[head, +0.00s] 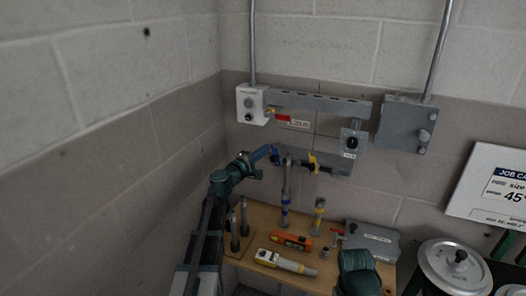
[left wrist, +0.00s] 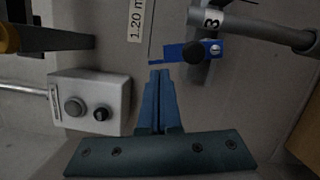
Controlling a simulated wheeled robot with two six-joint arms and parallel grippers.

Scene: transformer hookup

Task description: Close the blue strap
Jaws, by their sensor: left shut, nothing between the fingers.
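The blue strap (left wrist: 176,51) shows in the left wrist view as a flat blue piece with a black knob, beside a grey pipe with a label ending in 3. In the head view the blue strap (head: 275,155) is small, at the left end of the lower rail. My left gripper (left wrist: 160,72) is shut and empty, its fingertips close to the left end of the strap; I cannot tell whether they touch. It also shows in the head view (head: 267,149). My right arm's teal end shows at the bottom of the head view; its fingertips are hidden.
A yellow strap (head: 313,162) is on the same rail. A white control box (head: 251,104) and a grey box (head: 404,124) are on the wall. The wooden bench (head: 262,217) below holds an orange tool (head: 291,240), a yellow-and-white tool (head: 286,262) and a grey case (head: 372,241).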

